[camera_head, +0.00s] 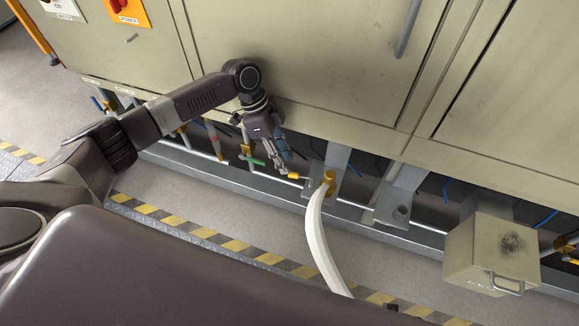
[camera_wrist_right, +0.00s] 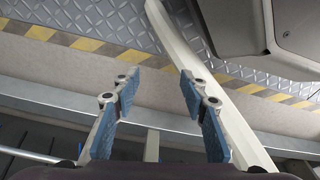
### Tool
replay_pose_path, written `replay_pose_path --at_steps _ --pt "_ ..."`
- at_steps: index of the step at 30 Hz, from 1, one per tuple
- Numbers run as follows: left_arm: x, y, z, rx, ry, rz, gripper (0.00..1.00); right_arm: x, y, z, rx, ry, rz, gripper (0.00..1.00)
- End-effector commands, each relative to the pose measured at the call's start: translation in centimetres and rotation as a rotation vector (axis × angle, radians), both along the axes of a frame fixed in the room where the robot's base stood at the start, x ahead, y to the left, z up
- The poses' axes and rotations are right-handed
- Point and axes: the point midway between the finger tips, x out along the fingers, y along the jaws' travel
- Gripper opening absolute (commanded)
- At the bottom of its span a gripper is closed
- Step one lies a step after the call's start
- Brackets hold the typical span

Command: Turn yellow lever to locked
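A small yellow lever (camera_head: 293,176) shows low under the cabinets in the head view, left of a brass-coloured fitting (camera_head: 329,182). My left gripper (camera_head: 285,165) is just up and left of this lever, with its fingertips pointing down toward it. Its fingers look apart, with a blue pad showing on one. Whether a fingertip touches the lever cannot be told. My right gripper (camera_wrist_right: 158,77) is open and empty in the right wrist view, its blue-padded fingers wide apart. It does not show clearly in the head view.
A green-handled valve (camera_head: 252,160) sits left of my left gripper. A pale curved hose (camera_head: 318,235) runs down from the fitting and also crosses the right wrist view (camera_wrist_right: 235,120). A beige box (camera_head: 492,255) stands at right. Cabinet doors (camera_head: 300,60) rise behind. Yellow-black striping (camera_head: 235,245) edges the floor.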

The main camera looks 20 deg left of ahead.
Motion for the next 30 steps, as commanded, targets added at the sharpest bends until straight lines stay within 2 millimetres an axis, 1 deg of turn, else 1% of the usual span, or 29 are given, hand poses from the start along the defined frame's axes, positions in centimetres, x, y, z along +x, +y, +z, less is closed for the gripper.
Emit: replay_pose_path --at_steps 1,3,7,12,18,19,20,27,30 --pt "-0.1 -0.4 -1.0 0.0 0.003 0.0 0.3 0.3 0.0 0.2 0.0 -0.005 0.0 0.4" --pt "-0.2 -0.8 -2.0 0.0 0.002 0.0 0.3 0.6 0.1 0.7 0.001 -0.007 -0.001 0.4" --pt "-0.3 -1.4 -3.3 0.0 0.0 0.001 0.3 0.9 0.1 1.4 0.0 -0.01 -0.002 0.4" --pt "-0.4 -1.7 -4.0 0.001 0.0 0.001 0.3 1.1 0.1 1.8 0.001 -0.012 -0.002 0.4" --pt "-0.4 -1.7 -4.0 0.001 0.0 0.001 0.3 1.2 0.1 1.9 0.001 -0.012 -0.002 0.4" --pt "-0.4 -1.7 -4.0 0.001 0.0 0.001 0.29 1.2 0.1 1.9 0.001 -0.012 -0.002 0.4" --pt "-0.4 -1.7 -4.0 0.0 -0.001 0.001 0.26 1.2 0.1 1.9 0.001 -0.012 -0.003 0.4" --pt "-0.4 -1.7 -4.0 0.0 0.0 0.002 0.0 1.2 0.1 1.9 0.001 -0.013 -0.003 0.4" --pt "-0.4 -1.7 -4.0 0.0 0.0 0.002 0.0 1.2 0.1 1.9 0.001 -0.013 -0.003 0.4"
